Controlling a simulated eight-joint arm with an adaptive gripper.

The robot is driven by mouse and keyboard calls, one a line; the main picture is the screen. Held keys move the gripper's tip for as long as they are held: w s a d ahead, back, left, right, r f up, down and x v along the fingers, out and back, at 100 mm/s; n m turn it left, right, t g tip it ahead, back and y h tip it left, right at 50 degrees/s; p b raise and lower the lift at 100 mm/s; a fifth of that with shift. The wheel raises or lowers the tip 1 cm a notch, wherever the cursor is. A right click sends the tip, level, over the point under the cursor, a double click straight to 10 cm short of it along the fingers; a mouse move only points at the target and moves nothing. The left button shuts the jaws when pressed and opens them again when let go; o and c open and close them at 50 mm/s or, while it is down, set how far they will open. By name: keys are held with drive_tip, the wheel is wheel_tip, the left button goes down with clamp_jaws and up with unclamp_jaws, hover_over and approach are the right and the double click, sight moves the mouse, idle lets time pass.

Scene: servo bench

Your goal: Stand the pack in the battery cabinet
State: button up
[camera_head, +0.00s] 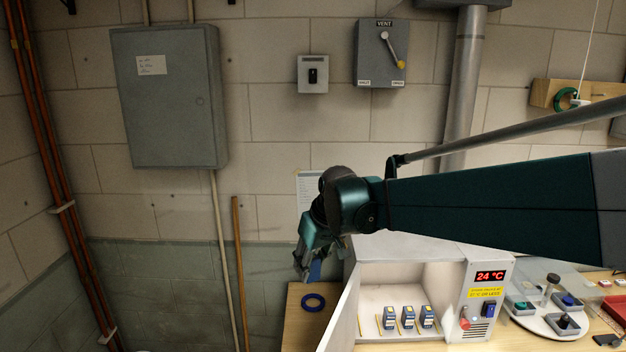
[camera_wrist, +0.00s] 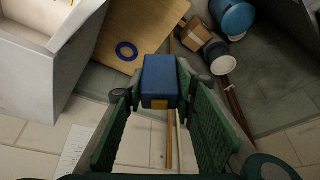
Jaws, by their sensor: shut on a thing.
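The battery cabinet (camera_head: 377,290) stands on the bench with its white door (camera_head: 345,312) swung open at the left. Several blue packs with pale labels (camera_head: 408,318) stand in a row inside it, with thin yellow dividers between them. My gripper (camera_head: 309,265) is left of the cabinet, outside it and above the bench. It is shut on a blue pack (camera_wrist: 160,82), which shows between the green fingers in the wrist view. The held pack has a yellow patch at its near end. In the head view the pack is mostly hidden by my gripper.
A blue ring (camera_head: 313,302) lies on the wooden bench top (camera_head: 296,325) below my gripper. The cabinet's control panel (camera_head: 487,298) reads 24 °C. A round white tray (camera_head: 540,320) stands at the right. In the wrist view, a cardboard box (camera_wrist: 194,33) and blue containers (camera_wrist: 233,18) are on the floor.

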drive_tip(key=s+d+r+n, duration=0.1)
drive_tip(key=s+d, duration=0.1)
drive_tip(key=s, duration=0.1)
drive_tip(key=s+d+r+n+y+p, duration=0.1)
drive_tip(key=s+d+r, duration=0.1)
drive_tip(key=s+d, duration=0.1)
drive_tip(key=s+d+r+n+g, duration=0.1)
drive_tip(key=s+d+r+n, duration=0.1)
drive_tip(key=s+d, duration=0.1)
drive_tip(key=shift+s+r+p, duration=0.2)
drive_tip(key=shift+s+p, duration=0.15)
drive_tip(key=shift+s, duration=0.5)
drive_tip(key=shift+w+d+f+m+t+h+b, duration=0.4)
drive_tip(key=shift+w+d+f+m+b, duration=1.7)
drive_tip(key=shift+d+f, duration=2.65)
drive_tip(key=shift+w+d+f+m+t+h+b, duration=0.1)
drive_tip(key=shift+w+d+f+m+h+b, duration=1.3)
drive_tip(key=shift+f, duration=5.5)
drive_tip(key=shift+w+d+f+m+t+y+b, duration=0.15)
drive_tip(key=shift+w+d+f+m+b, duration=1.65)
drive_tip(key=shift+w+d+f, duration=3.25)
drive_tip(key=s, duration=0.1)
drive_tip(key=s+a+f, duration=0.1)
drive_tip(key=shift+s+f, duration=0.3)
